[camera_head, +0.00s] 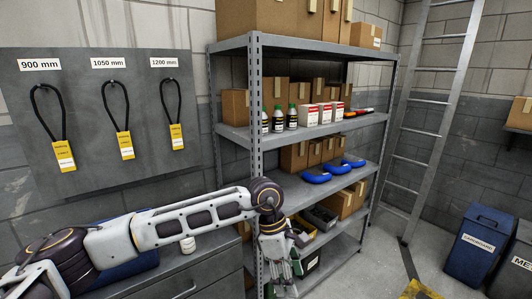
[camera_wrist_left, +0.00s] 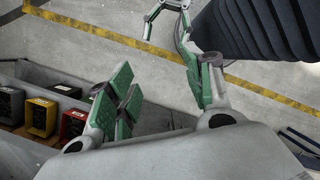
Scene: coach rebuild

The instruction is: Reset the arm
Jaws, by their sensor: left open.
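My left arm (camera_head: 170,222) reaches in from the left in the head view, across the front of the grey cabinet. My left gripper (camera_head: 281,262) hangs down at the front of the shelf rack, before its lower shelves. In the left wrist view the left gripper (camera_wrist_left: 165,95) is open, its green-padded fingers apart. Nothing shows between the pads except the floor. A pale, thin linkage (camera_wrist_left: 155,18) at the top of the left wrist view may be part of my right gripper, but its state is unclear.
The metal shelf rack (camera_head: 255,100) holds boxes, bottles and blue items (camera_head: 316,175). A grey board (camera_head: 90,75) with hanging loops, a ladder (camera_head: 440,100) and a blue bin (camera_head: 480,245) stand around. Floor shows at lower right.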

